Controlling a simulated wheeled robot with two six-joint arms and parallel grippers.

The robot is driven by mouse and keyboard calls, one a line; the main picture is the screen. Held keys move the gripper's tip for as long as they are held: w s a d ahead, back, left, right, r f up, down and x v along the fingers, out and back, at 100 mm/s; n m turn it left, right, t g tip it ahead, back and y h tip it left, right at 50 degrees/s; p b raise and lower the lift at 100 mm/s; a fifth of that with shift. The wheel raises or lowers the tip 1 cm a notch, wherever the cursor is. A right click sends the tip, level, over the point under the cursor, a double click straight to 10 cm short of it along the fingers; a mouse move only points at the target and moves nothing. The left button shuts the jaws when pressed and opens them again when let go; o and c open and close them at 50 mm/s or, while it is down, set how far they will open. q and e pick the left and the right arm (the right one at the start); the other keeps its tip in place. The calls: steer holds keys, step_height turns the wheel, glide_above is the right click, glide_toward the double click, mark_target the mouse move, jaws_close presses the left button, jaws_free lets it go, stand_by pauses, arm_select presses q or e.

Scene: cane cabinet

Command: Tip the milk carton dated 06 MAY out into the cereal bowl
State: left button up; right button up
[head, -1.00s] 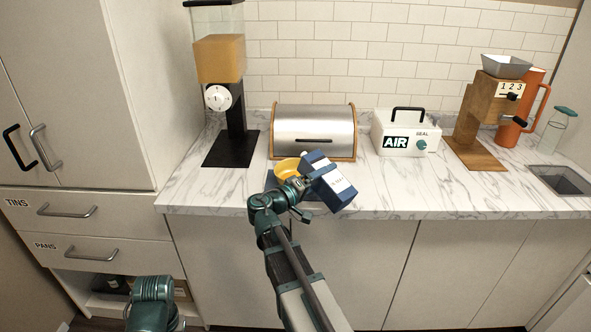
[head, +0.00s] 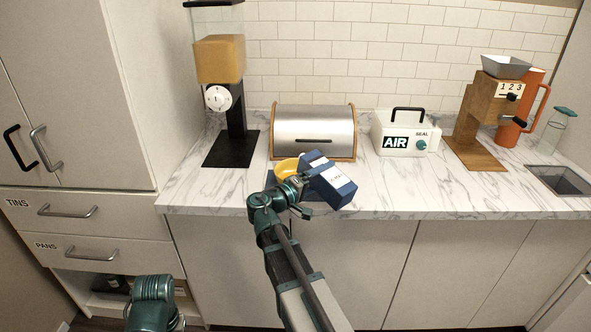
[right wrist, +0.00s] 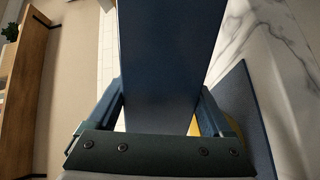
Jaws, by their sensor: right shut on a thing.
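A dark blue milk carton (head: 327,180) with a white date label is held tilted over the counter, its upper end leaning left toward the bowl. The label's print is too small to read surely. My right gripper (head: 302,186) is shut on the carton; in the right wrist view the carton (right wrist: 168,60) fills the space between the fingers. The yellow cereal bowl (head: 285,168) stands on the counter just left of and behind the carton, partly hidden by it and my gripper. Its contents cannot be made out. My left arm shows at the bottom left, its gripper out of view.
A metal bread bin (head: 313,128) stands right behind the bowl. A cereal dispenser (head: 225,80) is to the left, a white AIR sealer (head: 400,135) and a wooden grinder (head: 482,120) to the right. A dark mat (right wrist: 248,115) lies under the bowl. The front right counter is clear.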

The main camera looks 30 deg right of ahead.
mark_target(317, 159)
steer(key=shift+w+a+r+n, duration=0.1)
steer(key=shift+w+r+n, duration=0.1)
steer(key=shift+w+n, duration=0.25)
steer(key=shift+w+r+n+p, duration=0.1)
steer(key=shift+r+n+p, duration=1.35)
steer(key=shift+n+p, duration=0.25)
stand_by(0.8)
steer(key=shift+w+n, duration=0.25)
steer(key=shift+n, duration=0.7)
stand_by(0.5)
steer(key=shift+w+a+r+n+p, duration=0.1)
steer(key=shift+w+r+n+p, duration=0.2)
steer(key=shift+r+n+p, duration=0.3)
steer(key=shift+w+a+r+n+p, duration=0.1)
steer(key=shift+w+r+n+p, duration=0.25)
steer(key=shift+n, duration=0.45)
stand_by(0.8)
steer(key=shift+s+d+f+m+b, duration=0.1)
steer(key=shift+s+f+m+b, duration=0.25)
steer(key=shift+f+b, duration=0.2)
steer(key=shift+s+f+m+b, duration=0.25)
steer(key=shift+f+m+b, duration=0.2)
steer(key=shift+f+b, duration=0.1)
steer(key=shift+s+f+m, duration=0.2)
steer(key=shift+s+m, duration=0.05)
steer(key=shift+m, duration=0.55)
steer(key=shift+d+r+m, duration=0.1)
steer(key=shift+r+m, duration=0.2)
steer(key=shift+m, duration=0.4)
